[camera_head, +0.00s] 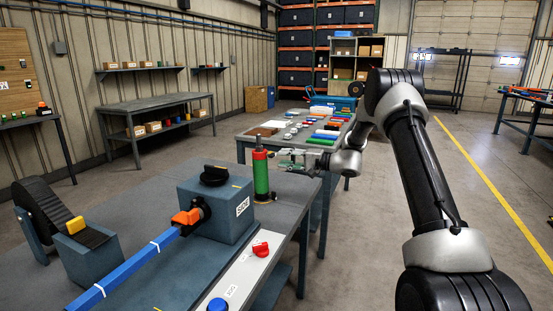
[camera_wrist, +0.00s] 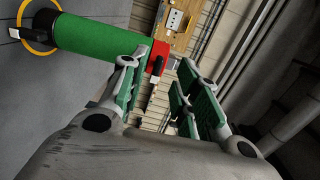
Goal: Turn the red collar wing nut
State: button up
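A green post (camera_head: 261,178) stands upright on the bench beside the grey-blue box, with a red collar (camera_head: 260,154) near its top. In the wrist view the green post (camera_wrist: 95,45) enters from the upper left and ends in the red collar (camera_wrist: 158,57). A small dark, light-tipped piece (camera_wrist: 153,92) shows just below the collar; I cannot tell whether it is a wing of the nut. My gripper (camera_head: 281,156) is level with the collar, just right of it. In the wrist view its green-padded fingers (camera_wrist: 158,88) are apart with nothing clamped; contact with the collar is unclear.
The blue-grey box (camera_head: 217,208) has a black knob on top and an orange-handled blue bar (camera_head: 130,268). A red knob (camera_head: 261,249) and blue button (camera_head: 217,305) sit on the front panel. Behind, another table (camera_head: 243,141) holds many small items. Open floor lies right.

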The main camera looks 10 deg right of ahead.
jog(key=v, duration=0.7)
